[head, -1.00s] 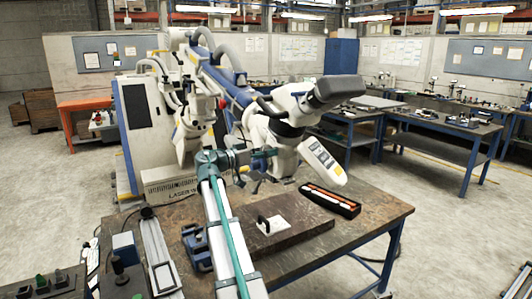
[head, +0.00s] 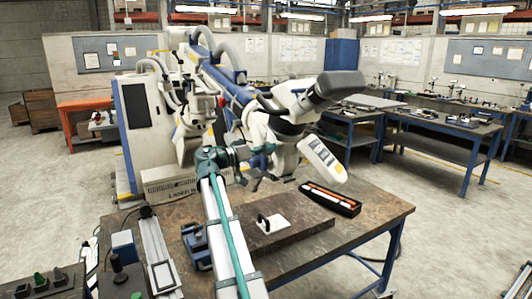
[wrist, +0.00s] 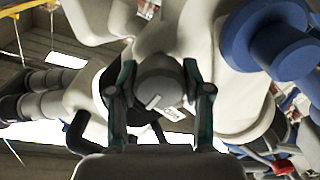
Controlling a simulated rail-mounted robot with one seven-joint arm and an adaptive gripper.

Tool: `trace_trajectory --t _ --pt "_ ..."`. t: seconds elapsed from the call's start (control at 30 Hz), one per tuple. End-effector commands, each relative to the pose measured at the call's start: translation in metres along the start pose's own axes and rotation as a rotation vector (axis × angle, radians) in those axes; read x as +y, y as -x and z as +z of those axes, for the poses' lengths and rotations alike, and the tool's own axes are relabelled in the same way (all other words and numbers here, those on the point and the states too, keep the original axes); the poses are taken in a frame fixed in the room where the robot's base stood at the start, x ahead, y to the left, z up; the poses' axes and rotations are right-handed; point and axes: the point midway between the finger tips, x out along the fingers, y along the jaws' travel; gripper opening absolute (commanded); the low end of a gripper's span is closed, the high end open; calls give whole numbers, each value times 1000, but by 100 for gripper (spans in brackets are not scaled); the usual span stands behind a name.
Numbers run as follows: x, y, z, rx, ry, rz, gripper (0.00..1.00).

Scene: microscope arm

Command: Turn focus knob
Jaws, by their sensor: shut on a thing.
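The focus knob (wrist: 160,82) is a grey rounded piece on the pale microscope body, seen close up in the wrist view. My gripper (wrist: 158,92) has one teal finger on each side of it and is shut on it. In the head view my gripper (head: 258,164) is at the side of the white microscope head (head: 283,122), above the bench. The knob itself is hidden there by the fingers and cannot be made out. A dark grey eyepiece (head: 340,85) and a pale control panel (head: 323,158) are on the microscope's right side.
Below is a worn workbench (head: 383,214) with a brown board (head: 305,226) carrying a white plate with a black handle (head: 270,224). A black tray (head: 331,199) of tools lies behind it. The microscope's pale cabinet (head: 150,128) stands at the left. The bench's right front is clear.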

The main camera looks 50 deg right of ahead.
Motion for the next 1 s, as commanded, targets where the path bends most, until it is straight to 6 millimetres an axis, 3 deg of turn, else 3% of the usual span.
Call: trace_trajectory --t 0.5,1.0 --pt "1 0 0 0 321 0 14" --pt "0 0 0 0 372 0 14"
